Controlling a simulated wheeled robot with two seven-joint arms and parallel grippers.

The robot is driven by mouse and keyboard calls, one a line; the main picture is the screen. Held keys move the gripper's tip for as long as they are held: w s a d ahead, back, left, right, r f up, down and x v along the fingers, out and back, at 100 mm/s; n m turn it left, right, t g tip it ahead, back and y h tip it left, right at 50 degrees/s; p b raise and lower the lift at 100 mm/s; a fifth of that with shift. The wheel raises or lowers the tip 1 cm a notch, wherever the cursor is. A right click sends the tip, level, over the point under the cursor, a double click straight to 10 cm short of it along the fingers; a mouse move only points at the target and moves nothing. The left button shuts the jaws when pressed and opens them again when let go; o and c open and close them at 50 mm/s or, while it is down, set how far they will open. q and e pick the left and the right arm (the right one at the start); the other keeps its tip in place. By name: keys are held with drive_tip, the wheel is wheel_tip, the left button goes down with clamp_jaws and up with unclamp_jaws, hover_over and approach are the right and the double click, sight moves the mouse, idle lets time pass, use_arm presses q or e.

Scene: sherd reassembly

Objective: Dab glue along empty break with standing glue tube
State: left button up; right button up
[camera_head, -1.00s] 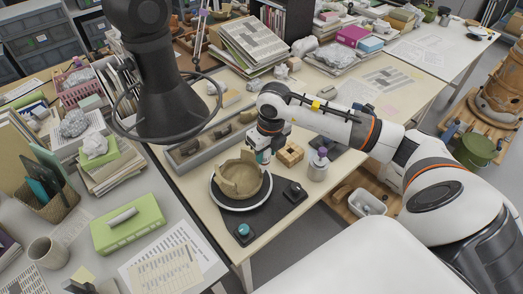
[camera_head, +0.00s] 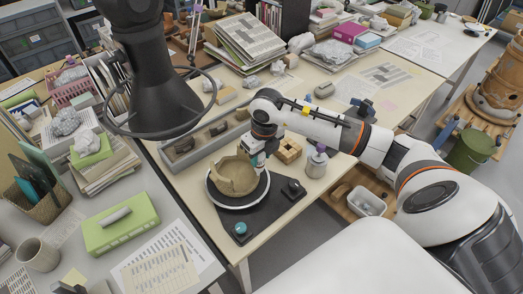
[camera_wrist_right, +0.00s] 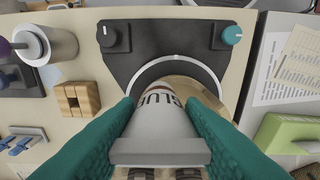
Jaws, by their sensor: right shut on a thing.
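My right gripper (camera_head: 258,158) is shut on the white glue tube (camera_wrist_right: 160,128). In the right wrist view its two teal fingers press the tube's sides, and red and dark lettering shows on it. The tube points down at the tan broken pot (camera_wrist_right: 206,94), and its nozzle is hidden. In the head view the pot (camera_head: 234,178) stands on the white-rimmed turntable (camera_head: 232,206), with an uneven, broken rim. The gripper is at the pot's back right edge. I cannot tell whether the nozzle touches a break. My left gripper is not in view.
The turntable's black base has a teal knob (camera_head: 240,229) and a black knob (camera_head: 294,187). A notched wooden block (camera_head: 288,150) and a metal jar with a purple top (camera_head: 317,161) stand to the right. A grey tray (camera_head: 204,140) with sherds lies behind the pot.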

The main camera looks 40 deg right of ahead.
drive_tip(key=shift+w+f+b, duration=0.2)
drive_tip(key=shift+f+b, duration=0.2)
drive_tip(key=shift+f, duration=0.4)
drive_tip(key=shift+w+f+b, duration=0.25)
drive_tip(key=shift+f+b, duration=0.5)
drive_tip(key=shift+f, duration=0.35)
drive_tip(key=shift+s+a+r, duration=0.1)
drive_tip(key=shift+a+r, duration=0.05)
drive_tip(key=shift+a, duration=0.1)
drive_tip(key=shift+s+a+p, duration=0.2)
drive_tip(key=shift+a+p, duration=0.2)
drive_tip(key=shift+p, duration=0.05)
drive_tip(key=shift+a, duration=2.5)
wheel_tip(320, 180, up, 8)
drive_tip(key=s+p, duration=0.1)
drive_tip(key=p, duration=0.4)
drive_tip(key=shift+s+p, duration=0.4)
